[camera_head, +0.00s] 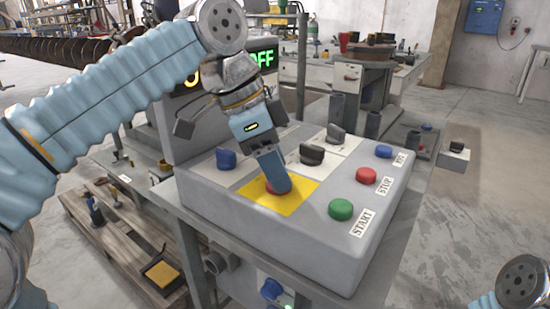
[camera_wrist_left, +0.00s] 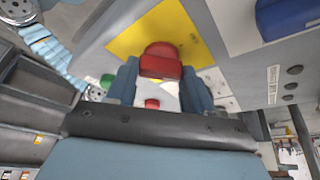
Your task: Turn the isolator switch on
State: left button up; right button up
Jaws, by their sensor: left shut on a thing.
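A grey control box carries a yellow plate (camera_head: 300,194) with a red knob (camera_head: 271,190) on it. No label showing names the isolator switch, so I cannot confirm that it is this knob. My left gripper (camera_head: 275,183) points down onto the plate and mostly hides the knob in the head view. In the left wrist view the red knob (camera_wrist_left: 160,62) stands between the two blue fingers (camera_wrist_left: 160,88), which are shut on it. A display (camera_head: 263,58) behind the arm shows OFF in green. My right gripper is out of view.
The box also has a blue knob (camera_head: 226,159), black knobs (camera_head: 312,154), and green START (camera_head: 341,209), red STOP (camera_head: 366,175) and blue (camera_head: 384,151) buttons near the gripper. A pallet (camera_head: 120,260) lies at left. Open floor (camera_head: 470,210) is at right.

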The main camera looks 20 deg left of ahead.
pick_arm(q)
jog(key=m+g+p, duration=0.1)
jog(key=m, duration=0.1)
jog(key=m+g+p, duration=0.1)
jog(key=m+p, duration=0.1)
jog(key=m, duration=0.1)
jog(key=shift+w+r+h, duration=0.15)
jog(key=shift+w+h, duration=0.05)
jog(key=shift+h, duration=0.1)
jog(key=shift+m+g+p, duration=0.4)
jog(key=shift+m+g, duration=0.1)
jog(key=shift+m, duration=1.1)
jog(key=o, duration=1)
jog(key=shift+o, duration=0.2)
